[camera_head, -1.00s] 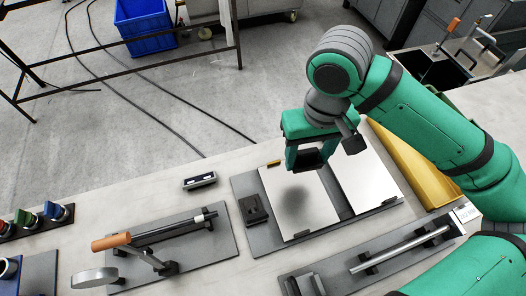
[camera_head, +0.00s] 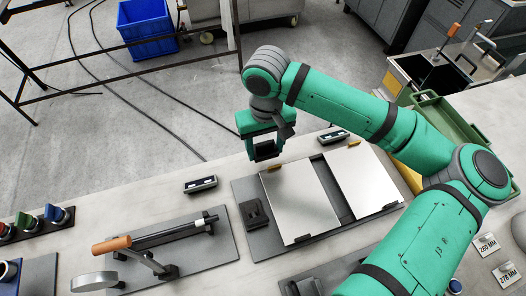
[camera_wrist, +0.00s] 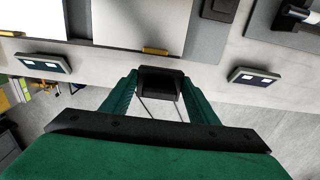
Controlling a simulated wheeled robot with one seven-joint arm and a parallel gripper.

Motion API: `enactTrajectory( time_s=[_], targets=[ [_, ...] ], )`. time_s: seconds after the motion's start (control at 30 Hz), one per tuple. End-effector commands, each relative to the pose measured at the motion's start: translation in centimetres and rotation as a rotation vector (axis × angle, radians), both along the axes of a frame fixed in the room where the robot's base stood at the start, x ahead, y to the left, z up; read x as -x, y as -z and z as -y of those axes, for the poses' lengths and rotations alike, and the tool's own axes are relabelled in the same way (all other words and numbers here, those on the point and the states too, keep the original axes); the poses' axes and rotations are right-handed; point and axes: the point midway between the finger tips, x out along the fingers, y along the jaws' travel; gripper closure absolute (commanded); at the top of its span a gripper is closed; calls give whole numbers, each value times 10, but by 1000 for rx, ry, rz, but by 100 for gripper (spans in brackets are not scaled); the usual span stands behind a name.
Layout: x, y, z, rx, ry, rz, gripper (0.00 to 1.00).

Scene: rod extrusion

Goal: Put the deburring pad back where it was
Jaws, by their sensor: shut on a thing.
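My gripper (camera_head: 265,158) is shut on the deburring pad, a small dark block. The pad (camera_wrist: 160,84) shows between the green fingers in the wrist view. In the head view the gripper hangs above the bench near the back left edge of the left metal plate (camera_head: 298,200). A small black holder (camera_head: 254,214) sits on the dark grey base (camera_head: 240,188), left of that plate. In the wrist view this holder (camera_wrist: 219,8) is at the top edge, partly cut off. The pad's underside is hidden.
A second metal plate (camera_head: 362,180) lies to the right. Two small black display boxes (camera_head: 200,184) (camera_head: 333,137) stand on the bench. A lever fixture with an orange handle (camera_head: 112,244) is at front left. A green bin (camera_head: 450,120) stands at right. My arm hides the front right.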

Motion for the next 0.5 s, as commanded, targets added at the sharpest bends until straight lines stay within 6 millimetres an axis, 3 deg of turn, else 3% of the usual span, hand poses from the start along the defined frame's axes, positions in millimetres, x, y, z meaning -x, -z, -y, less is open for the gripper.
enactTrajectory(
  time_s=[0.27,0.5],
  targets=[
    [-14,19,-6,1,0,-1,70],
    [-13,46,-6,0,0,0,70]
  ],
)
